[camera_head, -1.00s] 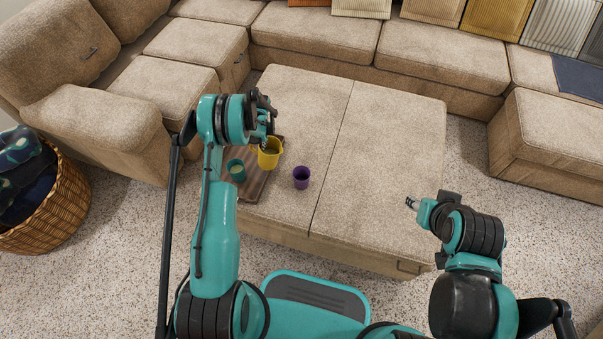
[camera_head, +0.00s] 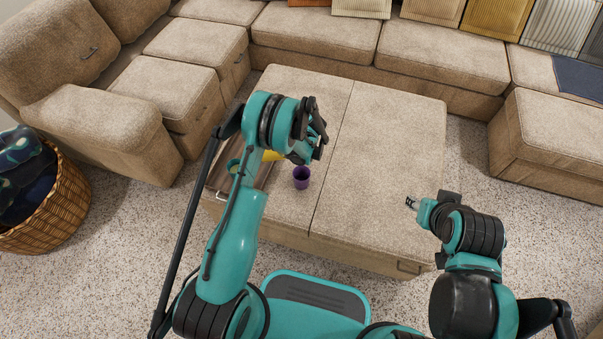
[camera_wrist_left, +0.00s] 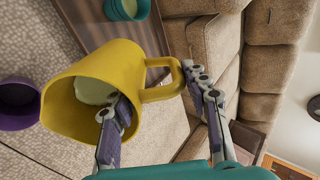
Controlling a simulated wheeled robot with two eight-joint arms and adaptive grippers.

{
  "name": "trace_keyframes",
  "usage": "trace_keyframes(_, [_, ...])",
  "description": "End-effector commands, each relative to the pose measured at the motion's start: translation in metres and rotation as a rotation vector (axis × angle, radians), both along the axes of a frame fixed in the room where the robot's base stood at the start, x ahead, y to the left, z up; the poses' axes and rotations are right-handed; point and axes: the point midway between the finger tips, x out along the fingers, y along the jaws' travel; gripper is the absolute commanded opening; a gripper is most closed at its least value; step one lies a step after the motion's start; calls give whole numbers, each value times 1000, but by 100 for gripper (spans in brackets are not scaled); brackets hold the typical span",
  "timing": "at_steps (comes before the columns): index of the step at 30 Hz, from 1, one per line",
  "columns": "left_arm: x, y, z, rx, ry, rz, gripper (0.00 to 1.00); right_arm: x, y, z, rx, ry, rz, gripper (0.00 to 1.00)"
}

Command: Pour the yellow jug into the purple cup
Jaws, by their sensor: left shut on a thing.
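The yellow jug (camera_head: 274,156) is mostly hidden behind my left arm in the head view. In the left wrist view the jug (camera_wrist_left: 65,85) shows its open mouth, with pale contents inside and its handle to the right. My left gripper (camera_head: 316,147) is shut on the jug; its fingers also show in the left wrist view (camera_wrist_left: 160,112). The purple cup (camera_head: 301,178) stands upright on the ottoman, close below the gripper in the picture; part of the cup (camera_wrist_left: 17,104) shows at the wrist view's left edge. My right gripper (camera_head: 411,203) is at the right, away from both.
A brown tray (camera_head: 222,178) lies on the ottoman's left part, with a teal cup (camera_head: 233,166) partly hidden by my arm. The ottoman's right half (camera_head: 380,170) is clear. A sofa (camera_head: 330,35) surrounds the back and left, and a wicker basket (camera_head: 55,205) stands at left.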

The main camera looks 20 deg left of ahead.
Motion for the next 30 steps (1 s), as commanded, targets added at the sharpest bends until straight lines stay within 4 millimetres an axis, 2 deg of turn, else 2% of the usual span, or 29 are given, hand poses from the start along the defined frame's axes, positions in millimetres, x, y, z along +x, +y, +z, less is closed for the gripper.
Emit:
trace_keyframes(8, [-2,-12,16,152,-28,-2,0,0,0,0,0,0,0,40])
trace_keyframes(30, [-4,-19,25,250,-46,0,0,0,0,0,0,0,0,40])
